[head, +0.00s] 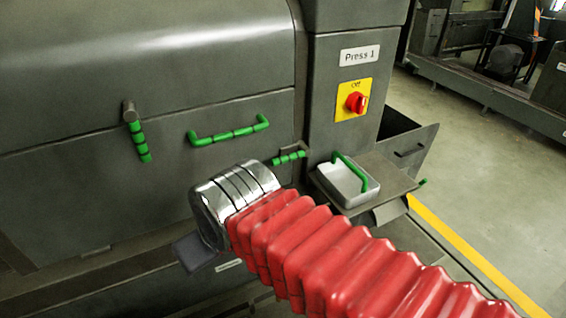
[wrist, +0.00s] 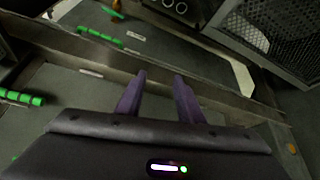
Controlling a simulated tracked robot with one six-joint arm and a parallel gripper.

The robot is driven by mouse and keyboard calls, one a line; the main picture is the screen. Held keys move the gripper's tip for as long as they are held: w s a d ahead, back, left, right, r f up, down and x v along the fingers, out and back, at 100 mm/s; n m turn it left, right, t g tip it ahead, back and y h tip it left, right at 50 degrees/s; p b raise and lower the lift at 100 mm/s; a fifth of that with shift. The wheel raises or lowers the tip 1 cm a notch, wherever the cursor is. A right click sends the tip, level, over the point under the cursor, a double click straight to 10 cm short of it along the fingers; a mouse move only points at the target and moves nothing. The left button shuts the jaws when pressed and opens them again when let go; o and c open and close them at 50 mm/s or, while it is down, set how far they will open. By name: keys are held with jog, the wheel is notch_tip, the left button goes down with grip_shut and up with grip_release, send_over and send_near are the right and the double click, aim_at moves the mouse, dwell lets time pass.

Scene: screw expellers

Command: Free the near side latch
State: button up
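A green-gripped latch lever (head: 139,142) hangs from a round pivot on the left of the press front, pointing down and slightly right. A second short green-gripped lever (head: 289,158) sits at the right end of the panel, by a small bracket. I cannot tell which is the near side latch. In the head view my gripper (head: 195,252) is mostly hidden behind my arm's wrist, low before the panel. In the wrist view my gripper (wrist: 160,76) has its two purple fingers apart with nothing between them. Green bars show there at left (wrist: 20,97) and top (wrist: 100,36).
A green panel handle (head: 229,131) lies between the levers. A pale tray (head: 345,186) with a green handle sits on a shelf at right. A red switch (head: 356,102) reads Off. A mesh panel (wrist: 270,35) shows upper right. Floor right of the press is open.

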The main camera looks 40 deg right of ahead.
jog(key=s+d+f+m+g+y, duration=0.4)
jog(key=s+d+f+m+y, duration=0.15)
jog(key=f, duration=0.25)
jog(key=d+r+m+t+h, duration=0.1)
jog(key=d+r+m+t, duration=0.2)
jog(key=d, duration=0.5)
jog(key=w+d+r+m+t+h, duration=0.1)
jog(key=d+r+m+t, duration=0.3)
jog(key=d, duration=0.4)
jog(key=d+r+m+t+h, duration=0.1)
jog(key=d+r+m+t, duration=0.2)
jog(key=d+m+t, duration=0.2)
jog(key=d+t, duration=0.2)
jog(key=d, duration=0.1)
jog(key=shift+w+r, duration=0.15)
jog(key=shift+w, duration=0.2)
jog(key=shift+w+h, duration=0.1)
jog(key=shift+h, duration=0.15)
